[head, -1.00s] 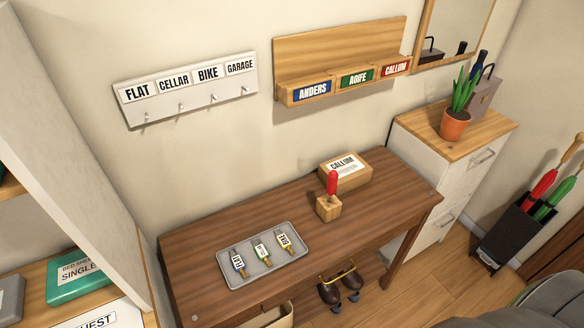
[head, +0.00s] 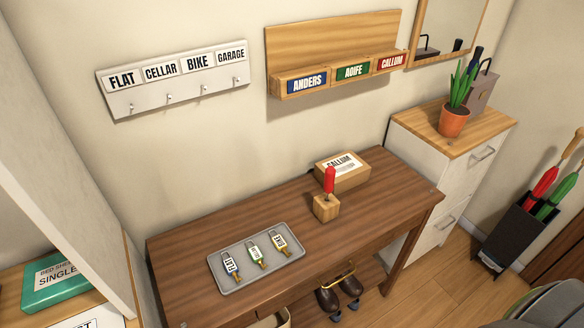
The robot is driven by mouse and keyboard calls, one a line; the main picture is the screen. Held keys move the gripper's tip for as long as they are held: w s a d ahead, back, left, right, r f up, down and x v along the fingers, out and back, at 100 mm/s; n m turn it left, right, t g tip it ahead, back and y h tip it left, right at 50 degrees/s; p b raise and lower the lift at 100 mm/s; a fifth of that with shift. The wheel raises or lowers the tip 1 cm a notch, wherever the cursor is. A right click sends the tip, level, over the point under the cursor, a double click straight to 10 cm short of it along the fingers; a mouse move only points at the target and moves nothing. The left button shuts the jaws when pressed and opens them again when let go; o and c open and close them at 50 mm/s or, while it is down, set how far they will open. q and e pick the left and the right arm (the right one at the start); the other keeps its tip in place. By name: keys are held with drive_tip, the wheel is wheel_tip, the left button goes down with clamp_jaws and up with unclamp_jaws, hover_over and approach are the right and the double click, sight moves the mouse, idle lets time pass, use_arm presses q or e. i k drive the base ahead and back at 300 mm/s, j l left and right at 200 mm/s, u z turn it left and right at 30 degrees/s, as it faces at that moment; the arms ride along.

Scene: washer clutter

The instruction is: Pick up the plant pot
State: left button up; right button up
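The plant pot (head: 453,120) is terracotta orange and holds a spiky green plant (head: 464,84). It stands upright on the wooden top of a white cabinet (head: 432,154) at the right, beyond the brown table. Neither of my grippers shows in the head view, and nothing touches the pot.
A grey bag-like object (head: 482,92) stands close behind the pot, below a mirror (head: 447,30). The brown table (head: 200,226) bears a grey tray (head: 228,284) with key tags, a wooden block with a red-handled item (head: 328,206) and a labelled box (head: 343,168). An umbrella stand (head: 508,238) is at right.

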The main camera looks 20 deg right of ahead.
sight(454, 116)
drive_tip(key=k, duration=0.15)
drive_tip(key=k+z, duration=0.35)
drive_tip(key=k+l+z, duration=0.1)
drive_tip(key=z, duration=0.25)
drive_tip(key=i+z, duration=0.5)
drive_tip(key=z, duration=0.2)
drive_tip(key=i+j+z, duration=0.2)
drive_tip(key=z, duration=0.15)
drive_tip(key=i+j, duration=0.15)
drive_tip(key=i+l+u, duration=0.15)
drive_tip(key=u, duration=0.3)
drive_tip(key=i+l+u, duration=0.1)
drive_tip(key=l+u, duration=0.2)
drive_tip(key=u, duration=0.15)
drive_tip(key=i+l+u, duration=0.15)
drive_tip(key=l, duration=0.4)
drive_tip(key=i+l+u, duration=0.1)
drive_tip(key=l, duration=0.5)
drive_tip(key=i+l+u, duration=0.15)
drive_tip(key=l, duration=0.4)
drive_tip(key=l+u, duration=0.15)
drive_tip(key=l, duration=0.45)
